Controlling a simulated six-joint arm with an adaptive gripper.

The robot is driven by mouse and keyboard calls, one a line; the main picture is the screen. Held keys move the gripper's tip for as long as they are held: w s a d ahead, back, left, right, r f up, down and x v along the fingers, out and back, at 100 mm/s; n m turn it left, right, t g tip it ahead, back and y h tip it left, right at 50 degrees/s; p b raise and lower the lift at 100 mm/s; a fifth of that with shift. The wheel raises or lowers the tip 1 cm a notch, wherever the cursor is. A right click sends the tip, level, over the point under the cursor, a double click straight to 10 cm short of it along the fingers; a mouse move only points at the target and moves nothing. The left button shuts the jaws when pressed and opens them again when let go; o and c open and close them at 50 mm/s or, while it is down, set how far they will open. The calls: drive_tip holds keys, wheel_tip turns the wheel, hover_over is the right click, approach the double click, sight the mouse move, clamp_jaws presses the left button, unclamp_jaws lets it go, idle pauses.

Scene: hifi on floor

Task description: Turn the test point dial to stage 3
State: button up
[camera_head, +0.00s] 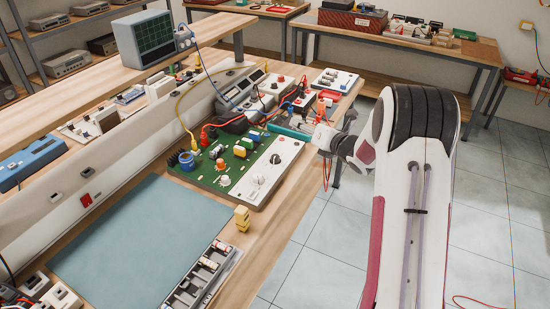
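A green circuit board (207,170) with a white panel (285,152) lies on the bench in the middle of the view. The white panel carries a dark-and-silver knob (275,158) and a pale round dial (258,181) nearer the front. I cannot read the stage marks or tell where either pointer is set. My gripper (322,137) is at the end of my white arm, to the right of the board and apart from both knobs. It is small and blends into the clutter behind it, so its fingers cannot be made out.
A blue-grey mat (135,245) lies on the bench at front left. A battery tray (203,275) and a small yellow block (242,218) stand near the bench's front edge. Meters and coloured leads crowd behind the board. An oscilloscope (146,38) stands on the raised shelf.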

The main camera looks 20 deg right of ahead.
wheel_tip(320, 180, down, 8)
drive_tip(key=n+y, duration=0.3)
drive_tip(key=n, duration=0.2)
drive_tip(key=n+y, duration=0.4)
drive_tip(key=n, duration=0.2)
approach(279, 159)
drive_tip(key=shift+s+f, duration=0.15)
drive_tip(key=shift+s, duration=0.1)
drive_tip(key=shift+w+a, duration=0.1)
drive_tip(key=shift+x, duration=5.9)
clamp_jaws()
